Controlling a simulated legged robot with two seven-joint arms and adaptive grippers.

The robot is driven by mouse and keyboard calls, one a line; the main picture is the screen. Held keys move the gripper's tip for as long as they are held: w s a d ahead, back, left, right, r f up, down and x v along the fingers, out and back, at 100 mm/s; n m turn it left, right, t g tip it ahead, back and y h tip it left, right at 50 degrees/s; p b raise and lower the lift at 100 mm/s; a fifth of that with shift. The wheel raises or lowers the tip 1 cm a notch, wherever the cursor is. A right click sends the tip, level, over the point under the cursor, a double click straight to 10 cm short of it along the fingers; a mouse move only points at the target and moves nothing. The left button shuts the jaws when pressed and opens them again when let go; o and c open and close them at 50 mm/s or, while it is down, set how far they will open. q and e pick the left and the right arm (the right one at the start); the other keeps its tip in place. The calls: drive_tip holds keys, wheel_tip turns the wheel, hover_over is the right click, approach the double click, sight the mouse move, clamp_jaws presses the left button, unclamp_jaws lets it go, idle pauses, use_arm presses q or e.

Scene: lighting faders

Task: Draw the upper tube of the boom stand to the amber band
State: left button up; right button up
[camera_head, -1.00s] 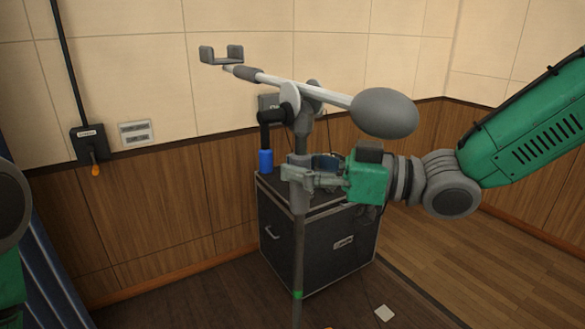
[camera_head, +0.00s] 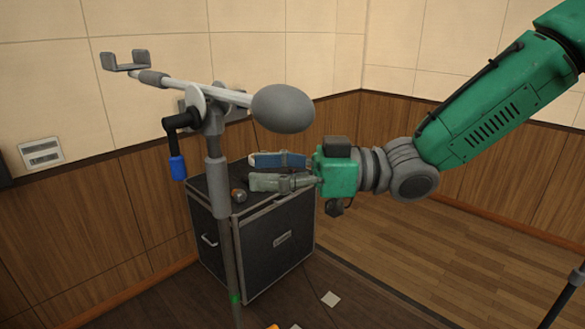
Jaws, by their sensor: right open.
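The boom stand's upper tube (camera_head: 213,140) rises from a grey collar (camera_head: 218,172) to the boom joint. The lower tube (camera_head: 228,255) below it carries a green band (camera_head: 235,299). I make out no amber band on the tube. The boom (camera_head: 225,94) leans across the top, with a grey egg-shaped weight (camera_head: 283,109) at right and a cradle (camera_head: 125,60) at left. A black lever with a blue grip (camera_head: 178,166) hangs left of the upper tube. My right gripper (camera_head: 256,171) is open and empty, right of the tube and apart from it. My left gripper is out of view.
A black case (camera_head: 270,235) stands close behind the tube, under my right gripper. A small round knob (camera_head: 239,196) shows beside the tube. The wooden floor (camera_head: 420,265) at right is largely clear.

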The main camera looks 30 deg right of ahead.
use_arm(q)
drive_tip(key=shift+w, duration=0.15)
use_arm(e)
drive_tip(key=shift+v, duration=2.55)
drive_tip(key=shift+w+f, duration=0.1)
drive_tip(key=shift+f, duration=0.05)
wheel_tip(320, 180, down, 37)
drive_tip(key=s+d+m+h+b, duration=0.1)
drive_tip(key=s+m+h+b, duration=0.1)
drive_tip(key=m+h+b, duration=0.7)
use_arm(q)
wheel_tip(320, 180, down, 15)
drive_tip(key=b, duration=0.6)
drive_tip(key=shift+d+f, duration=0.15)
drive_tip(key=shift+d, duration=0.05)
use_arm(e)
drive_tip(key=s+d+f+m+g+h, duration=0.1)
drive_tip(key=s+d+f+g+h, duration=0.2)
drive_tip(key=s+f, duration=0.7)
drive_tip(key=s+d+f+m+g+h, duration=0.2)
drive_tip(key=s+d+f+g+h, duration=0.1)
drive_tip(key=s+f, duration=0.7)
wheel_tip(320, 180, down, 3)
drive_tip(key=shift+s+d+f+g+h, duration=0.1)
drive_tip(key=shift+s+d+g+h, duration=0.2)
drive_tip(key=shift+g+h, duration=0.3)
